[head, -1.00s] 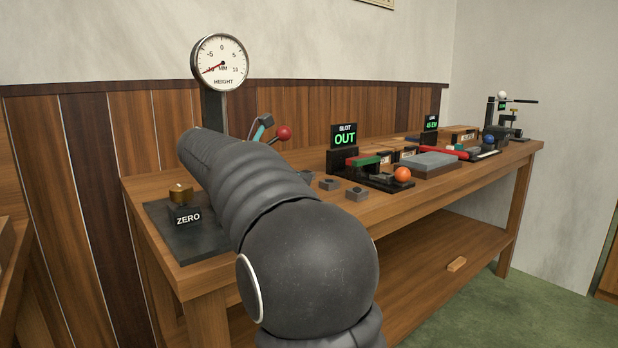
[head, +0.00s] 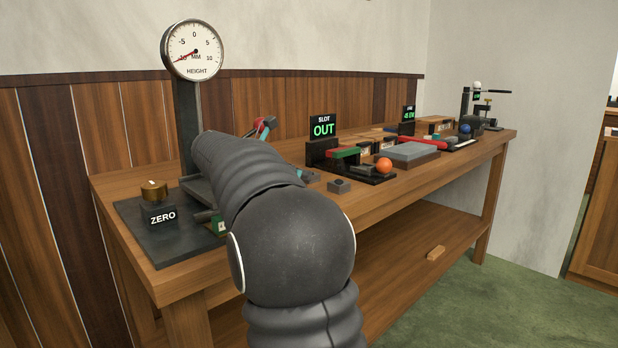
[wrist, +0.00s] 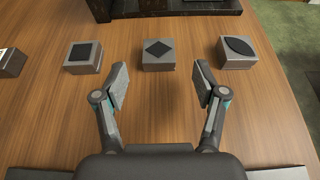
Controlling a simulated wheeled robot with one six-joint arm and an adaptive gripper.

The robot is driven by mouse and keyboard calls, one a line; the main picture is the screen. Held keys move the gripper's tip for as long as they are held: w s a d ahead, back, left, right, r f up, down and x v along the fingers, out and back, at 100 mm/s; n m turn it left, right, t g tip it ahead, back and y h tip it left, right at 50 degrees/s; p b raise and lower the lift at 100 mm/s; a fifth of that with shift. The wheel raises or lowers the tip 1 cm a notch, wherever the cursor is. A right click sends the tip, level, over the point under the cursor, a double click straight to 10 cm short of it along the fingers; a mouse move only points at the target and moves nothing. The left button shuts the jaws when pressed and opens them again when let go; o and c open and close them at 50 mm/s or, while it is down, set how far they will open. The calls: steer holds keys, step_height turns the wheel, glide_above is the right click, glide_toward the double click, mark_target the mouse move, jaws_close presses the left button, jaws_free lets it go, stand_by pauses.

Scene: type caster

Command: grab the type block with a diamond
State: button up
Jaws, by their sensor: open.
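The diamond type block (wrist: 158,54) is a grey metal cube with a black diamond on its top face. It sits on the wooden bench, centred ahead of my gripper in the wrist view. My gripper (wrist: 162,84) is open and empty, its two fingers spread on the near side of the block, apart from it. In the head view my arm hides most of the gripper, and the block markings are too small to read.
A block with a black square (wrist: 84,56) stands left of the diamond block, and one with a black lens shape (wrist: 238,52) stands right. Another block (wrist: 10,62) is at the left edge. A dark fixture lies beyond. An orange ball (head: 384,164) and slot sign (head: 322,127) are farther along.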

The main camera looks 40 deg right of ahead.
steer(key=x, duration=0.5)
steer(key=shift+d+r, duration=0.1)
steer(key=shift+r, duration=0.2)
jaws_close()
